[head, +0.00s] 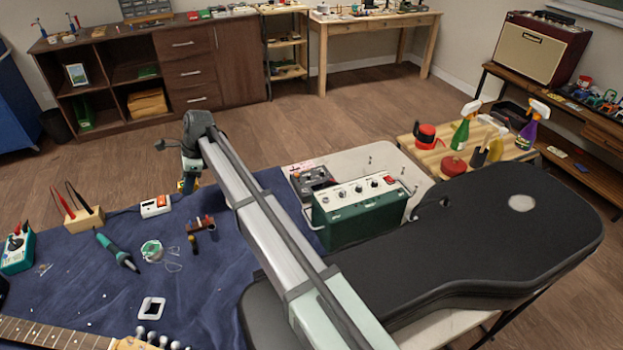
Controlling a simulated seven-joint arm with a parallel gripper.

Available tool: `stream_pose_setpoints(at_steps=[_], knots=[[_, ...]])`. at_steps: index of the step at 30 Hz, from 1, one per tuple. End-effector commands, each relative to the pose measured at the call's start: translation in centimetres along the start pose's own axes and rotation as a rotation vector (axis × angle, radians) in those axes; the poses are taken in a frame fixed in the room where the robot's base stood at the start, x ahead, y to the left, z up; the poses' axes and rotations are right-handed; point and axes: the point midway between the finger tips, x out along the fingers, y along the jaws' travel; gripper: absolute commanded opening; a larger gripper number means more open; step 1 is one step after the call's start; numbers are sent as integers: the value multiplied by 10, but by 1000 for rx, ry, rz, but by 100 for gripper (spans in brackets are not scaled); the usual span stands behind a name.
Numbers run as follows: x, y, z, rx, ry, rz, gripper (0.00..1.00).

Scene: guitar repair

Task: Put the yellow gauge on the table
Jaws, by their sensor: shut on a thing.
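My gripper (188,183) is at the far end of my arm, pointing down at the back edge of the cloth-covered table (210,285). It is shut on a small yellow thing, the yellow gauge (182,186), of which only a little shows between the fingers. The fingers are small and partly hidden by the wrist. I cannot tell whether the gauge touches the table or is held above or beyond its edge.
A white box (155,206), a soldering iron (117,251), a solder spool (151,250) and a teal meter (17,250) lie on the blue cloth. A green amplifier unit (360,212) and a black guitar case (480,230) stand to the right. Cloth around the spool has bare patches.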

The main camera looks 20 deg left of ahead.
Motion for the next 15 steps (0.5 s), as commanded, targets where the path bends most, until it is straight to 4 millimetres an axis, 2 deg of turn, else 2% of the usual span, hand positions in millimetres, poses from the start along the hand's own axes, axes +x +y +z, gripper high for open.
stream_pose_setpoints(at_steps=[4, 7, 15], knots=[[-7, -5, -17, 19, 0, -8, 2], [-17, -11, -42, 47, 0, -20, 2], [-58, -27, -142, 159, 0, -66, 2]])
